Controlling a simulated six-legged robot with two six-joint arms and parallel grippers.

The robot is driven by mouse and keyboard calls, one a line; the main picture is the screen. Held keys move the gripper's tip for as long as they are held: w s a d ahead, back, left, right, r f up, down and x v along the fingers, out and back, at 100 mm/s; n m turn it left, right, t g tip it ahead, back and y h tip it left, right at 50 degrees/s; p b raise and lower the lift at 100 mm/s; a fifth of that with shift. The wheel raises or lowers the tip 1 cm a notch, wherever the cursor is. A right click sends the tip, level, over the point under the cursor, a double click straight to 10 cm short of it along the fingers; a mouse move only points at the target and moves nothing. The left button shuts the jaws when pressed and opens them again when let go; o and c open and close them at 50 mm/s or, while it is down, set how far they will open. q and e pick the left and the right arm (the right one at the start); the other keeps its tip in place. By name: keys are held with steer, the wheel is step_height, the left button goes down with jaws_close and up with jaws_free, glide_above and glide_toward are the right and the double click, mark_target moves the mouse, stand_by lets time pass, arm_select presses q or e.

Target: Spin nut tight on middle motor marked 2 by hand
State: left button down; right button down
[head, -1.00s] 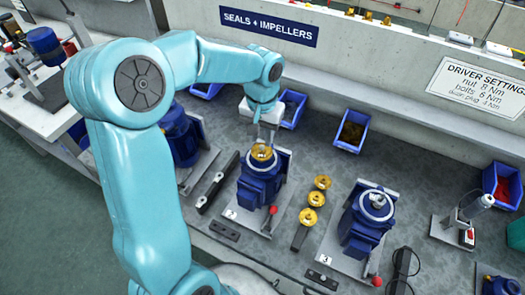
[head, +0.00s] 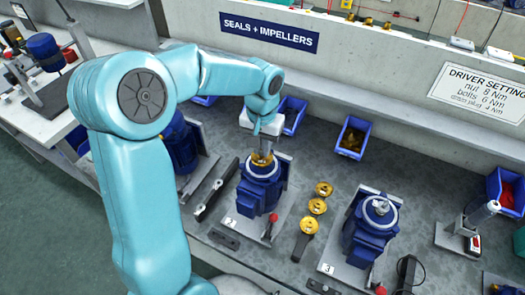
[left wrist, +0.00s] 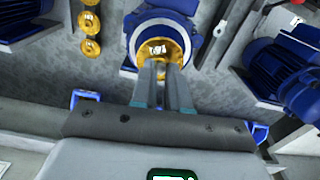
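The middle motor (head: 260,190) is blue and stands upright on a grey plate marked 2 (head: 231,221). A brass impeller (head: 254,168) sits on top of it and also shows in the left wrist view (left wrist: 147,51). A small bright metal nut (left wrist: 157,48) shows at the impeller's centre. My left gripper (head: 262,158) points down over the impeller. In the left wrist view its two fingers (left wrist: 162,64) are close together, with a narrow gap, and end beside the nut. Whether they touch the nut is unclear. My right gripper is not in view.
Three brass impellers (head: 317,206) lie in a row right of the middle motor. Motor 3 (head: 371,230) stands further right and another blue motor (head: 180,148) left. A red-knobbed lever (head: 272,218) is close by. Blue bins (head: 352,136) line the back.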

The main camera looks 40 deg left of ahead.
arm_select(q)
steer(key=m+p, duration=0.1)
steer(key=m, duration=0.2)
steer(key=shift+r, duration=0.1)
steer(key=m, duration=0.4)
steer(key=c, duration=1.3)
jaws_free()
step_height(320, 180, up, 4)
steer(key=p, duration=0.4)
steer(key=shift+r, duration=0.25)
steer(key=shift+f, duration=0.1)
